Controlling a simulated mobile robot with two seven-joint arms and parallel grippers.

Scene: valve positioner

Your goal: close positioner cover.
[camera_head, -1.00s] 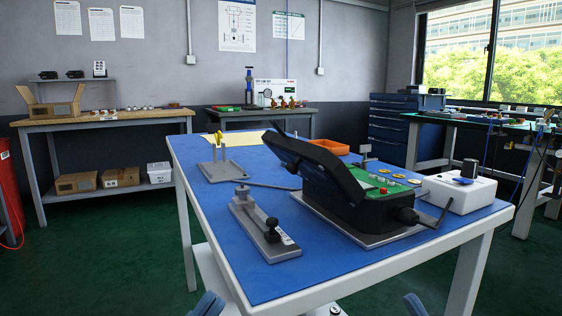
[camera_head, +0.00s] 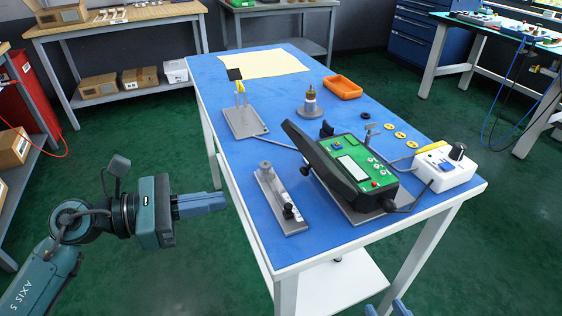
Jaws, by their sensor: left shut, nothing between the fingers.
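The positioner (camera_head: 352,168) is a black box with a green panel, a white display and a red button, on a grey plate on the blue table. Its dark cover (camera_head: 318,160) stands open, tilted up along the box's left side, and the green panel is exposed. My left gripper (camera_head: 226,200) is shut and empty, beside the table's left edge and pointing right, well apart from the cover. My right gripper (camera_head: 387,309) shows only as blue finger parts at the bottom edge; its opening is unclear.
A grey bar fixture (camera_head: 275,200) lies between my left gripper and the positioner. A white box with a knob (camera_head: 446,172) stands to the right. A stand (camera_head: 244,120), a brass-topped fitting (camera_head: 311,104) and an orange tray (camera_head: 342,87) are farther back. The table's front left is clear.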

